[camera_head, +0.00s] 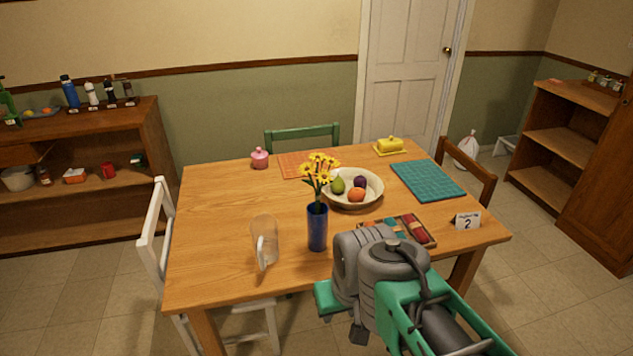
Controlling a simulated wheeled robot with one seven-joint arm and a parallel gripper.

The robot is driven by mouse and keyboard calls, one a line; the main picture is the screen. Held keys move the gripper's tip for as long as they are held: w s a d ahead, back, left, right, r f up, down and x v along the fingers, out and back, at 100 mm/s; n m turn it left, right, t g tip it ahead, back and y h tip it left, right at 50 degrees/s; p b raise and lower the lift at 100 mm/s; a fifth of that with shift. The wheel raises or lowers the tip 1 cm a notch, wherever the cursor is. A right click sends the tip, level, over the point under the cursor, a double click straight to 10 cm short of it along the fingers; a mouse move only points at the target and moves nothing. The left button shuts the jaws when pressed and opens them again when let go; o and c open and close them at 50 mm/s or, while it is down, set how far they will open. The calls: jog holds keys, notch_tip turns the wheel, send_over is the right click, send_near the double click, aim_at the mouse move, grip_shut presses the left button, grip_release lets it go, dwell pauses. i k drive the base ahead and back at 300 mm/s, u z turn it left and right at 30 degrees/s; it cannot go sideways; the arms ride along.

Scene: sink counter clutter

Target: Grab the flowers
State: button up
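Yellow flowers (320,168) on green stems stand upright in a dark blue vase (317,228) near the front middle of the wooden table. The blooms overlap the left edge of a fruit bowl behind them. My arm comes in from the lower right, and its grey and green end is in front of the table edge, right of and below the vase.
A clear pitcher (265,243) stands left of the vase. A cream fruit bowl (372,199) is behind it, and a box of coloured items (412,229) lies to the right, partly hidden by my arm. A white chair (150,240) is at the left. The table's left part is clear.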

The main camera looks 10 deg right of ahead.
aim_at(320, 175)
jog(key=z, duration=0.8)
jog(key=i, duration=0.45)
jog(key=u, duration=2.9)
